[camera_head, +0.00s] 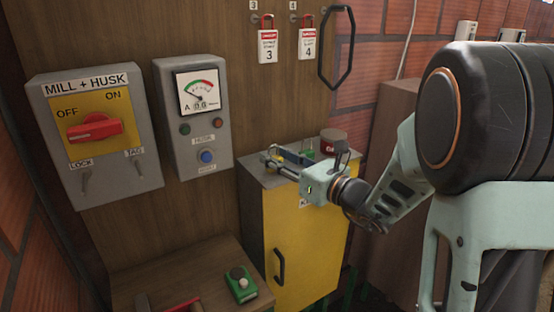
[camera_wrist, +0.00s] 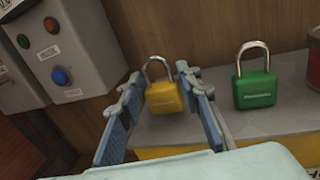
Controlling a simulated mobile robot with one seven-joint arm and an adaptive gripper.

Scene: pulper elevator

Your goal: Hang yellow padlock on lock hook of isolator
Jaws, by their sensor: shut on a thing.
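The isolator (camera_head: 95,135) is the grey MILL + HUSK box at the left of the head view. Its red switch handle (camera_head: 95,127) lies across a yellow plate, at the OFF side. The lock hook (camera_head: 85,181) hangs below the LOCK label and looks empty. My gripper (camera_head: 280,158) is over the grey cabinet top, right of the isolator. In the wrist view its blue-padded fingers (camera_wrist: 165,105) are shut on the yellow padlock (camera_wrist: 165,98), its shackle up. I cannot tell whether the padlock touches the cabinet top.
A green padlock (camera_wrist: 255,85) stands right of the yellow one on the cabinet top (camera_wrist: 205,128). A tag hook (camera_head: 137,162) is beside the lock hook. The meter box (camera_head: 197,115) stands between isolator and gripper. A dark red can (camera_head: 333,137) is behind my gripper.

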